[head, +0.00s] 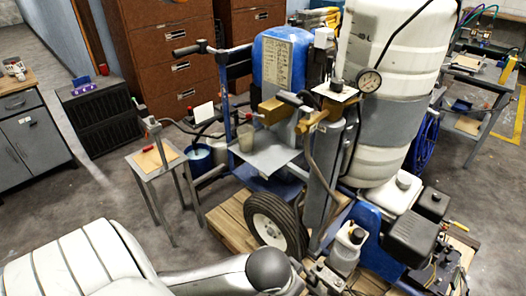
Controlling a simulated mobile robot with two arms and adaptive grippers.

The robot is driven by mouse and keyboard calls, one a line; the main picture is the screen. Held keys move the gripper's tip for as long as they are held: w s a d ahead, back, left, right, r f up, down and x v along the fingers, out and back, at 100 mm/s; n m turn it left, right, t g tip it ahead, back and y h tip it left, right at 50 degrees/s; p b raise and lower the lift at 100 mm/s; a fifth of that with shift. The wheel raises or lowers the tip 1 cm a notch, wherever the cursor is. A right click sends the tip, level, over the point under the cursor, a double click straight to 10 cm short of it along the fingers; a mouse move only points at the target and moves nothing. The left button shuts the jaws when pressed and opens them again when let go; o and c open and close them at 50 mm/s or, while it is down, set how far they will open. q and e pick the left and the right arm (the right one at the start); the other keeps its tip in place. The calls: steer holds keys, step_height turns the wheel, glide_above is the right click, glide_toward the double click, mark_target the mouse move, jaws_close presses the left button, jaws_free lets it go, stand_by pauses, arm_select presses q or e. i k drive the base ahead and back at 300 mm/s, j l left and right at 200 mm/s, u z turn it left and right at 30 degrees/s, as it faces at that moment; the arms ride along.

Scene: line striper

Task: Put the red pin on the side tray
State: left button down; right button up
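A small red piece (148,148), which may be the red pin, shows at the tan board (160,158) on top of a small grey metal stand (150,172) left of the machine. It is too small to make out its shape. An upright grey post with a greenish top stands beside it. A flat grey metal tray (262,158) sticks out from the side of the line striper, with a beige cup-like container (246,139) at its back left. My arm comes in along the bottom left. I make out no gripper fingers on either arm.
The line striper has a large white tank (395,80), a blue tank (284,58) and a black wheel (275,222) on a wooden pallet (232,228). A blue bucket (199,158) stands between stand and machine. A black cabinet (100,118) and grey workbench (30,135) stand left.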

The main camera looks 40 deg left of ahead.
mark_target(263, 139)
steer(key=j+z, duration=0.25)
steer(key=j, duration=1.25)
